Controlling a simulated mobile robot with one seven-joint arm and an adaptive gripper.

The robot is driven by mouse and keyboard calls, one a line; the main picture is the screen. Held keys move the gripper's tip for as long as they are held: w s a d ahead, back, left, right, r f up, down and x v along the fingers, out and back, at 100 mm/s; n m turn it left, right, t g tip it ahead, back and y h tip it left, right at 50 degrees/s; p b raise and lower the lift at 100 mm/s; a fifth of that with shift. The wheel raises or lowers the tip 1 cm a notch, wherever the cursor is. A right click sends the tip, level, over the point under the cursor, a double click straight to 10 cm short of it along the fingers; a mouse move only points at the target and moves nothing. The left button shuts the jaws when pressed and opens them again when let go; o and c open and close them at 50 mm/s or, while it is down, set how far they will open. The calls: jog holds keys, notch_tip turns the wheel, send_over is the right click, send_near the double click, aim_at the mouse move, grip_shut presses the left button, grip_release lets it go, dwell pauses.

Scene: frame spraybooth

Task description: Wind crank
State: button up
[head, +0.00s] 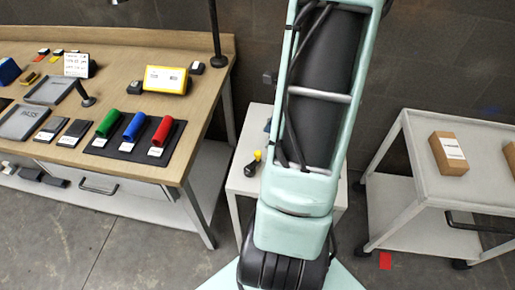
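I cannot make out a crank for certain. A small yellow and black item (252,163) lies on a small white table (243,185) behind my arm; it is too small to tell what it is. My mint-green arm with dark inner parts crosses the middle of the head view from top to bottom and hides much of this small table. My gripper is not in view, so its fingers and anything in them cannot be seen.
A wooden workbench (205,88) on the left holds green (108,123), blue (134,126) and red (162,130) cylinders, grey trays and a yellow box (166,79). A white cart (415,132) on the right carries a cardboard box (448,153). Grey floor (75,240) is open at front left.

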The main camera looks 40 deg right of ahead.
aim_at(258, 152)
jog(key=x, duration=0.8)
jog(key=shift+f, duration=0.3)
grip_shut()
